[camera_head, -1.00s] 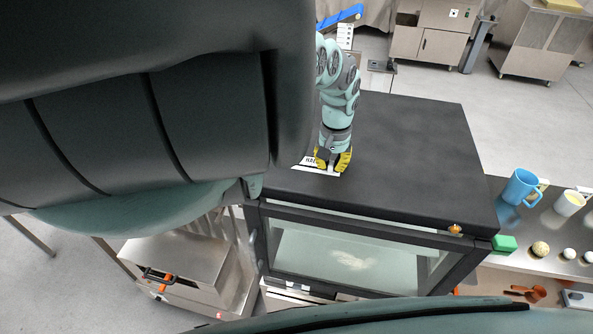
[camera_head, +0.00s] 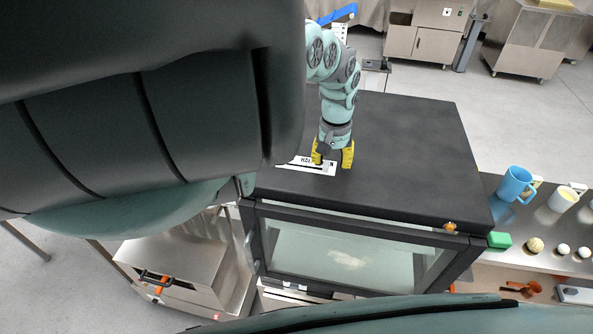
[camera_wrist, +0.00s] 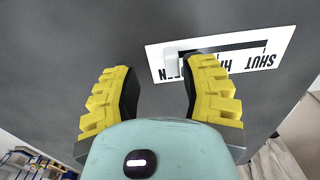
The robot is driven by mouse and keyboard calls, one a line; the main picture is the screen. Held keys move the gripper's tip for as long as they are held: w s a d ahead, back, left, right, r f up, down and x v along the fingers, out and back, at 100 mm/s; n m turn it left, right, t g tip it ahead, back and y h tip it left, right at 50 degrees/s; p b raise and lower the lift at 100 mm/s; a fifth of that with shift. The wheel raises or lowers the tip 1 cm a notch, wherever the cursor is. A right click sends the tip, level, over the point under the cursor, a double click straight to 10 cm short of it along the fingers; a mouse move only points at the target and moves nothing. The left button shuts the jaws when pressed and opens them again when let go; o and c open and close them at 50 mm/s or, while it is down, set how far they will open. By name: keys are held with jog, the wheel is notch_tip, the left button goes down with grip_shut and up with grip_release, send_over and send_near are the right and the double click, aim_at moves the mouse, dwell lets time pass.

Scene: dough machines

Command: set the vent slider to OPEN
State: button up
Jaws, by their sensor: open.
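The vent slider's white label plate (camera_head: 296,164) lies on the dark top of the oven. In the wrist view the plate (camera_wrist: 289,36) shows a dark slot with upside-down lettering; SHUT is at the right end and letters ending in "EN" are at the left. The pale slider knob (camera_wrist: 171,52) stands at the left end of the slot, by the "EN" letters. My gripper (camera_head: 333,160) has yellow fingers spread apart near that end of the plate. In the wrist view the knob shows beyond and between the fingertips (camera_wrist: 160,75), with nothing held.
The dark oven top (camera_head: 410,150) is clear around the plate. A glass-fronted chamber (camera_head: 345,255) is below.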

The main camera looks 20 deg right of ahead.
aim_at(327, 161)
notch_tip(327, 161, up, 11)
jog(key=shift+w+a+f, duration=0.2)
jog(key=shift+w+a, duration=0.05)
jog(key=shift+a, duration=0.1)
dwell(0.3)
jog(key=shift+d, duration=0.1)
